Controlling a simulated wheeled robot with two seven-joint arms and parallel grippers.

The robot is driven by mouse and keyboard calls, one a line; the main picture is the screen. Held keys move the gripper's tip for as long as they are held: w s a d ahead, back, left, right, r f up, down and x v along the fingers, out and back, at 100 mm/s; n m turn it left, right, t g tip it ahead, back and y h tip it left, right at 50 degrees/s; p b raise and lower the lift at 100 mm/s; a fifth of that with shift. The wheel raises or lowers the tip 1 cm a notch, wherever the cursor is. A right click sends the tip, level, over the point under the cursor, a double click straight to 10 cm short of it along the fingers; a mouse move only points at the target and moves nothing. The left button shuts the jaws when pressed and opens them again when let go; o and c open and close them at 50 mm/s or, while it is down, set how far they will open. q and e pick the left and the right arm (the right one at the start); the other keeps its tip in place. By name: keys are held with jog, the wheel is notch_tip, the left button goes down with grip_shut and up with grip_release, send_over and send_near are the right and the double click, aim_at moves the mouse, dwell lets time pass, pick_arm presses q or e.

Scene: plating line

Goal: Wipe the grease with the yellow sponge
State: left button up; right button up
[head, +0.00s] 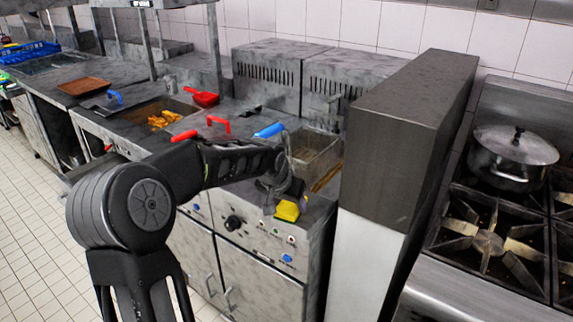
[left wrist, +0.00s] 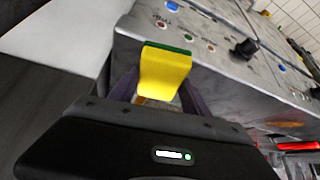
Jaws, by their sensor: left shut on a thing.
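The yellow sponge (head: 287,211) has a green layer on one face. In the head view it is in front of the fryer's control panel, near the panel's right end. My left gripper (head: 277,206) is shut on the sponge. In the left wrist view the sponge (left wrist: 165,72) sits between the two dark fingers of my left gripper (left wrist: 158,98), with the panel's knob and buttons behind it. I cannot tell whether the sponge touches the panel. I cannot make out the grease in either view. My right gripper is not in view.
A tall grey and white divider (head: 400,140) stands just right of the sponge. A stove with a lidded pot (head: 513,155) is beyond it. A fryer basket (head: 315,152) with a blue handle (head: 269,131) is behind my left arm. A red scoop (head: 203,97) lies further left.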

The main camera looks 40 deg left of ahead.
pick_arm(q)
jog(key=r, duration=0.1)
jog(key=r+p, duration=0.1)
jog(key=shift+s+r, duration=0.2)
jog(key=shift+r, duration=0.1)
jog(key=shift+w+r+p, duration=0.2)
jog(key=shift+r+p, duration=0.1)
jog(key=shift+p, duration=0.15)
jog(key=shift+r, duration=0.4)
jog(key=shift+s+r+p, duration=0.1)
jog(key=shift+r+p, duration=1.4)
jog(key=shift+r, duration=0.5)
